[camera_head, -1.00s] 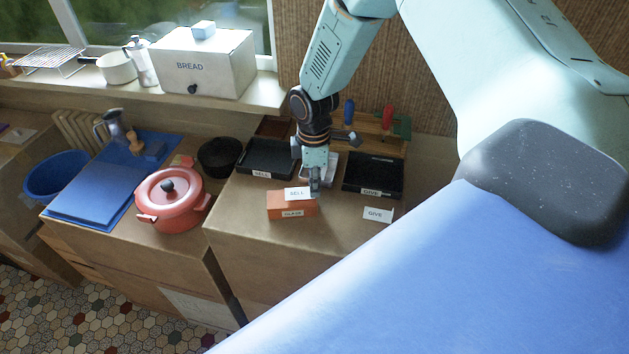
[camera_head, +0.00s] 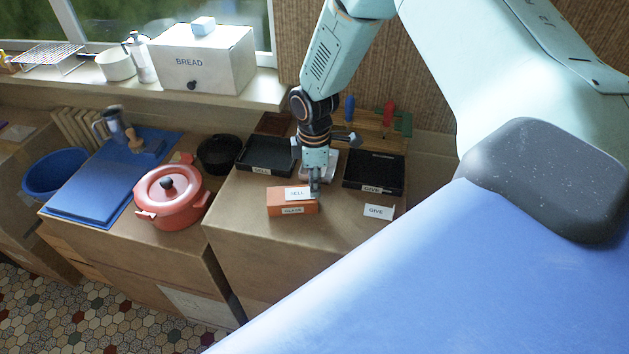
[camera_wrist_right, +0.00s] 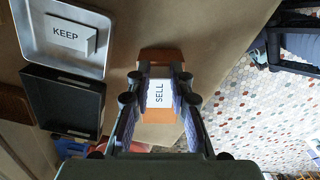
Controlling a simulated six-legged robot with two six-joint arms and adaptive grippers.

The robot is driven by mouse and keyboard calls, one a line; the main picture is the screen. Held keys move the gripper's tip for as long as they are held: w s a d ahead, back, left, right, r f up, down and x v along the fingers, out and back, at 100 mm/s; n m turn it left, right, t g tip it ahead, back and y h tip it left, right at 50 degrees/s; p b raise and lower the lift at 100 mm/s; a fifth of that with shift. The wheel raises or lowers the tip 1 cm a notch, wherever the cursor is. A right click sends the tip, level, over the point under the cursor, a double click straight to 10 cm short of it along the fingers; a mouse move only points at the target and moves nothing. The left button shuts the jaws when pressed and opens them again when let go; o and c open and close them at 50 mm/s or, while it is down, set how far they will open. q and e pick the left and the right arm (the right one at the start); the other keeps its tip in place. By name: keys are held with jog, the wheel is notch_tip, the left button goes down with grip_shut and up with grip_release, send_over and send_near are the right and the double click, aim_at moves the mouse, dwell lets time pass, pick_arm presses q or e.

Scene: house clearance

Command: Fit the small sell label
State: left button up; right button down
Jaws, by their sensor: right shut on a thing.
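The small white SELL label (camera_head: 297,194) is at the top of an orange box (camera_head: 280,207) marked GLASS; it also shows in the right wrist view (camera_wrist_right: 160,94), between my fingers. My right gripper (camera_head: 314,188) is shut on the label, right at the box. I cannot tell whether the label rests on the box. A black tray (camera_head: 268,157) with a SELL tag on its front stands behind the box to the left. My left gripper is not in view.
A black GIVE tray (camera_head: 374,172) stands right, with a loose GIVE label (camera_head: 379,211) before it. A pale tray with a KEEP label (camera_wrist_right: 70,35) shows in the wrist view. A red pot (camera_head: 170,197) is left. The carton top (camera_head: 250,235) in front is clear.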

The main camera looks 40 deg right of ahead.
jog(key=shift+s, duration=0.1)
dwell(0.3)
jog(key=c, duration=1.7)
grip_release()
jog(key=o, duration=0.6)
jog(key=shift+r, duration=0.15)
jog(key=shift+r+p, duration=0.25)
jog(key=shift+p, duration=0.15)
jog(key=shift+r+p, duration=1.8)
jog(key=shift+r, duration=0.35)
